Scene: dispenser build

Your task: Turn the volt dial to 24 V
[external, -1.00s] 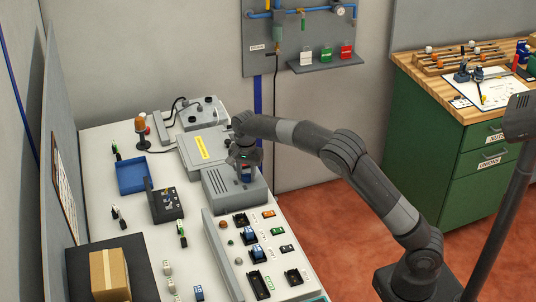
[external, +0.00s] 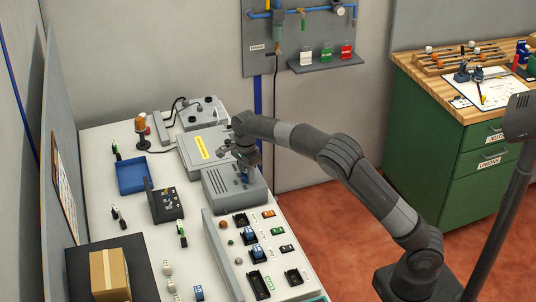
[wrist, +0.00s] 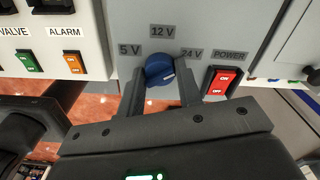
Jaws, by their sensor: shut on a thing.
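The blue volt dial (wrist: 159,69) sits on the grey face of the power unit (wrist: 200,25). The labels 5 V, 12 V and 24 V stand at its left, above it and at its right in the wrist view. My gripper (wrist: 161,84) has one finger on each side of the dial and is shut on it. I cannot clearly read which label the dial's pointer faces. In the external view my gripper (external: 246,164) is over the grey unit (external: 222,187), and a bit of blue shows beneath it.
A red POWER switch (wrist: 222,81) marked ON is just right of the dial. Green (wrist: 27,61) and orange (wrist: 73,63) switches are at the left. A grey box with a yellow label (external: 202,148) lies behind the unit on the bench.

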